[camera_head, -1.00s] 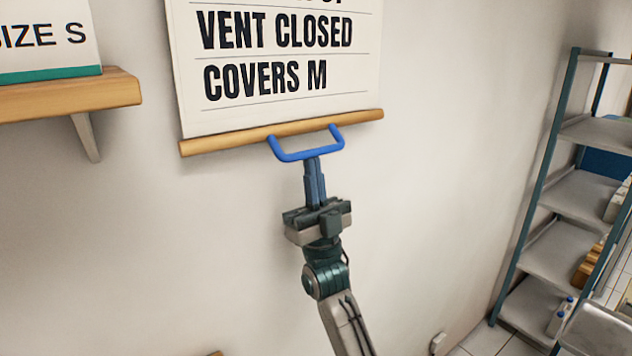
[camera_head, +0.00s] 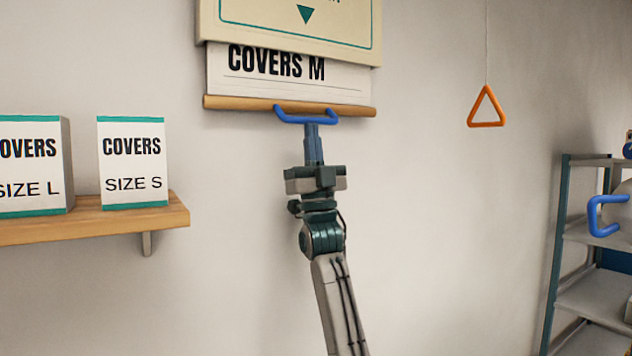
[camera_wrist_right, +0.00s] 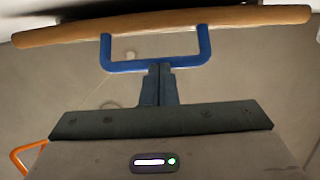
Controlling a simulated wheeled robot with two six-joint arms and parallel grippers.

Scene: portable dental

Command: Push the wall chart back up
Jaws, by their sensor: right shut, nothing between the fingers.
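The wall chart (camera_head: 290,88) is a white sheet with black lettering, of which "COVERS M" shows. Its wooden bottom bar (camera_head: 240,104) carries a blue U-shaped handle (camera_head: 306,119). The cream panel (camera_head: 290,38) above covers the rest of the sheet. My right gripper (camera_head: 313,128) is shut and points up, with its fingertips at the underside of the blue handle. In the right wrist view the shut fingertips (camera_wrist_right: 159,68) meet the handle's lower bar (camera_wrist_right: 140,66), below the wooden bar (camera_wrist_right: 60,32). My left gripper is not in view.
A wooden shelf (camera_head: 100,220) on the left holds boxes marked size L (camera_head: 28,180) and size S (camera_head: 133,175). An orange triangle (camera_head: 486,108) hangs on a cord to the right. A metal rack (camera_head: 590,295) stands at far right. The wall between is clear.

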